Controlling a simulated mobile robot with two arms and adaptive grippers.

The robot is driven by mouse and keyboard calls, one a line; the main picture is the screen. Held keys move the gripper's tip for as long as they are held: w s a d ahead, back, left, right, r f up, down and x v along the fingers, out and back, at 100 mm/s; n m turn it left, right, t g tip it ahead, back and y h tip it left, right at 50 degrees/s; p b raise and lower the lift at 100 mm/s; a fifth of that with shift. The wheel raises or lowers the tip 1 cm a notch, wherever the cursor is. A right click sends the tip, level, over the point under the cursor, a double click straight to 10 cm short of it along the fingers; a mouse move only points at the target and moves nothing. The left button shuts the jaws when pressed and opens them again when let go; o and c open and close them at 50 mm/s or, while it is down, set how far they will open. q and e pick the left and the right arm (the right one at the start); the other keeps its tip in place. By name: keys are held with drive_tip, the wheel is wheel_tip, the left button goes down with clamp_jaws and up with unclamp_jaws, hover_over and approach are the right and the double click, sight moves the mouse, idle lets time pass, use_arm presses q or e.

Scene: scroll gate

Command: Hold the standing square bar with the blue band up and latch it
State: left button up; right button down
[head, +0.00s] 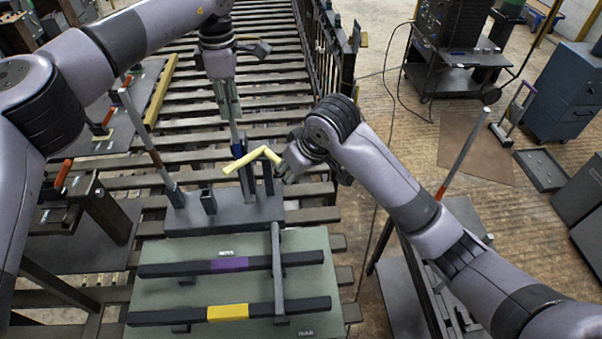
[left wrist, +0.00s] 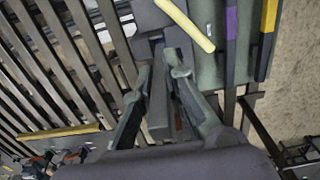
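My left gripper (head: 231,112) points down over the grey base block (head: 220,216). A standing grey bar (head: 235,137) rises beneath its fingertips. In the left wrist view the left fingers (left wrist: 158,75) are on either side of a grey bar-like shape; I cannot tell whether they touch it.
Two dark bars, one with a purple band (head: 229,264) and one with a yellow band (head: 228,312), lie across the green board (head: 210,289) in front of the block. A grey bar (head: 277,270) crosses them. Slanted rods stand left (head: 146,132) and right (head: 465,150).

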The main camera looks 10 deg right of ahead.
drive_tip(key=shift+w+a+r, duration=0.15)
drive_tip(key=shift+a+r, duration=0.2)
drive_tip(key=shift+a, duration=0.15)
use_arm(q)
drive_tip(key=shift+w+a, duration=0.2)
drive_tip(key=shift+a, duration=0.05)
use_arm(e)
drive_tip(key=shift+a+r, duration=0.25)
drive_tip(key=shift+a, duration=0.3)
use_arm(q)
drive_tip(key=shift+d, duration=0.15)
use_arm(e)
drive_tip(key=shift+d, duration=0.15)
drive_tip(key=shift+f, duration=0.1)
drive_tip(key=shift+s+a+f, duration=0.25)
drive_tip(key=shift+s+a, duration=0.05)
drive_tip(key=shift+s, duration=0.15)
